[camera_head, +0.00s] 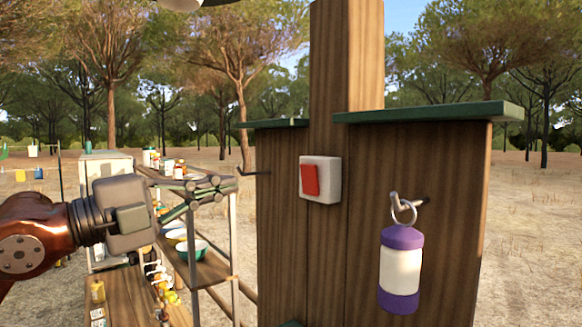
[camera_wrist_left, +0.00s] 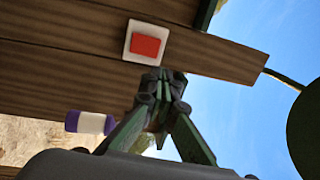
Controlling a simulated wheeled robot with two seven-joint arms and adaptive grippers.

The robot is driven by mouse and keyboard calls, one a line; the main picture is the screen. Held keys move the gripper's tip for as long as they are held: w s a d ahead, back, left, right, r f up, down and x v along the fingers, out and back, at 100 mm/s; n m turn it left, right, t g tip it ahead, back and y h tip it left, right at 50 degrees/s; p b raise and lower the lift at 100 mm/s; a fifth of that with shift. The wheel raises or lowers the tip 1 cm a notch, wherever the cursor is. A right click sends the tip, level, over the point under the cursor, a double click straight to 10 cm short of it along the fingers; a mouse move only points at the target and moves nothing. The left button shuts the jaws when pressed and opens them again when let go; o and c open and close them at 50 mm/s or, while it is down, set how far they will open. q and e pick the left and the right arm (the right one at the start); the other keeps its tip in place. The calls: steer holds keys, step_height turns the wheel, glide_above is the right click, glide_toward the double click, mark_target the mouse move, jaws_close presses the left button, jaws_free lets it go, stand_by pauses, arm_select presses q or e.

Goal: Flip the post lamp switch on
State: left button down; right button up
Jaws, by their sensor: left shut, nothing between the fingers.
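The switch is a red rocker (camera_head: 310,180) on a white plate (camera_head: 330,182), fixed to the wooden post (camera_head: 345,60). In the left wrist view the red rocker (camera_wrist_left: 146,46) shows just beyond the fingertips. My left gripper (camera_head: 232,185) is shut and empty, to the left of the switch, with a visible gap between them in the head view. Its fingertips (camera_wrist_left: 163,82) show in the left wrist view, just below the white plate (camera_wrist_left: 130,40). A lamp shade (camera_head: 182,3) is cut off at the top of the head view. My right gripper is not in view.
A purple and white lantern-like cylinder (camera_head: 400,270) hangs from a hook on the wooden panel (camera_head: 450,200), right of the switch. A dark hook (camera_head: 255,173) sticks out at the panel's left edge. Shelves (camera_head: 215,268) with bowls and jars stand behind my left arm.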

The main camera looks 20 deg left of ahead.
arm_select(q)
steer(key=p, duration=0.6)
glide_toward(307, 166)
steer(key=x, duration=0.5)
steer(key=shift+w+d+r, duration=0.2)
steer(key=shift+w+d, duration=0.05)
steer(key=shift+w, duration=0.05)
steer(key=shift+w+d, duration=0.35)
steer(key=shift+w, duration=0.15)
